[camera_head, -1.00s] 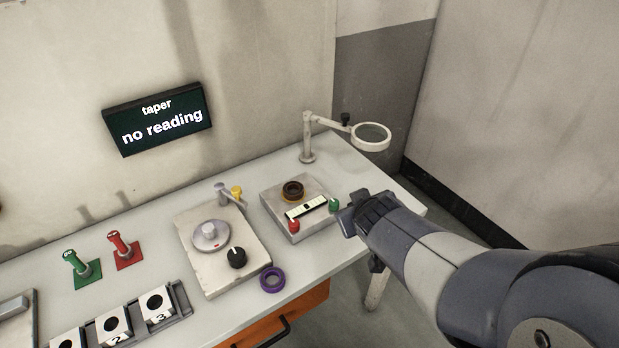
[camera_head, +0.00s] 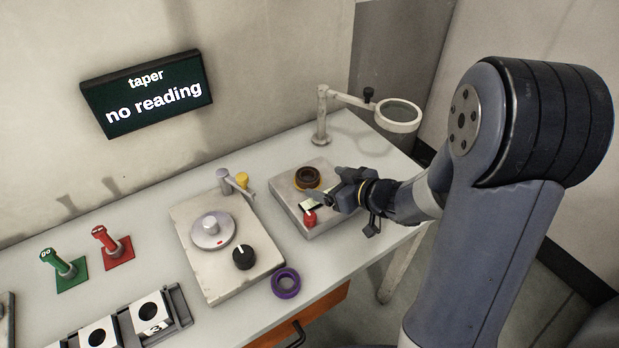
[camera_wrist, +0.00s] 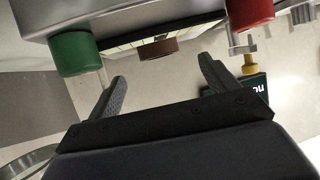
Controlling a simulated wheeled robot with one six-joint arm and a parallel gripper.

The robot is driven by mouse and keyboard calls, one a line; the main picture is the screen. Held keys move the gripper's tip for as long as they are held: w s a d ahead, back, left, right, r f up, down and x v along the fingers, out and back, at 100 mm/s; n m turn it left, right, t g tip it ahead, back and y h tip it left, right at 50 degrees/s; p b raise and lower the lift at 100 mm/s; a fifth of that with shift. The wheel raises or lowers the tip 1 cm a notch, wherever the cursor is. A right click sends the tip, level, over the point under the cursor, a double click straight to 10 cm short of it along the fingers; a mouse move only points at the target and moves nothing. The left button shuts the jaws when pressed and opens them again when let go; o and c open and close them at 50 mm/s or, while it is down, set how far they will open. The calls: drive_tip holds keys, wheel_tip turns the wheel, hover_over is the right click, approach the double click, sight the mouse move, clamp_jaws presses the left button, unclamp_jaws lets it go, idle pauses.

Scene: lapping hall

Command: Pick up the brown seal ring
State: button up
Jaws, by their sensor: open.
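The brown seal ring (camera_head: 307,178) sits on the back part of a grey block-shaped fixture (camera_head: 331,231), on what looks like a yellowish seat. In the wrist view the brown ring (camera_wrist: 158,48) shows edge-on, beyond the gap between my fingers and partly cut off by the fixture's plate. My gripper (camera_head: 327,196) is over the right side of the fixture, close to the ring and apart from it. Its two fingers (camera_wrist: 162,80) are spread with nothing between them.
The fixture's red knob (camera_head: 309,218) stands near my fingers; the wrist view shows it too (camera_wrist: 250,12). A magnifier (camera_head: 400,117) on a post stands behind. A plate with a black dial (camera_head: 244,257) and a purple ring (camera_head: 286,283) lie left. The display (camera_head: 148,92) reads "taper no reading".

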sight(302, 173)
drive_tip(key=x, duration=0.6)
drive_tip(key=shift+w+a, duration=0.25)
drive_tip(key=shift+w, duration=0.1)
drive_tip(key=shift+r, duration=0.1)
drive_tip(key=c, duration=1.2)
